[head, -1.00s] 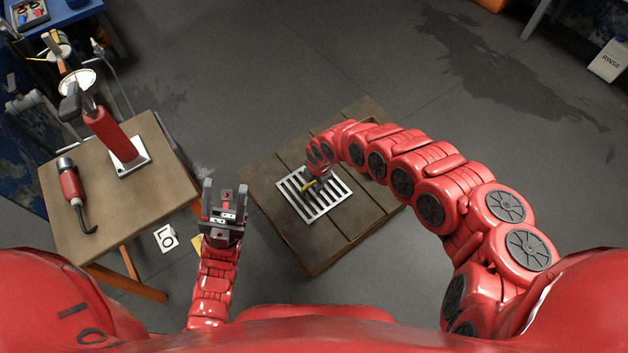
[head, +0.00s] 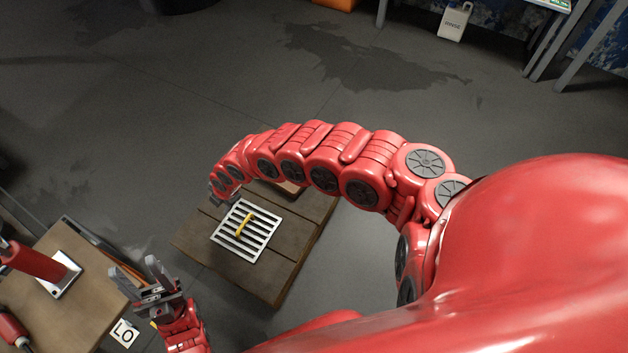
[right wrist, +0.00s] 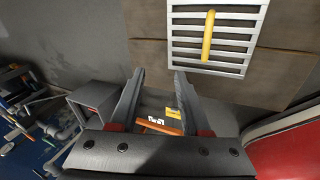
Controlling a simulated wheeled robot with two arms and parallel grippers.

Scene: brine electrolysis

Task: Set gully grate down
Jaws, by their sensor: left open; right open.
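The gully grate (head: 247,231) is a silver slatted plate with a yellow handle (head: 244,224). It lies flat on a low brown wooden platform (head: 275,275). In the right wrist view the grate (right wrist: 186,46) is at the top, beyond the fingertips. My right gripper (right wrist: 158,75) is open and empty, apart from the grate and its handle. In the head view my right gripper (head: 222,192) is small and partly hidden by its arm, near the grate's far left corner. My left gripper (head: 138,277) is open and empty, left of the platform.
A wooden table (head: 90,290) with a red stand (head: 35,262) and a red tool (head: 10,328) is at lower left. A white card marked LO (head: 124,333) lies near it. A white rinse jug (head: 454,22) stands at the back. The floor beyond the platform is clear.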

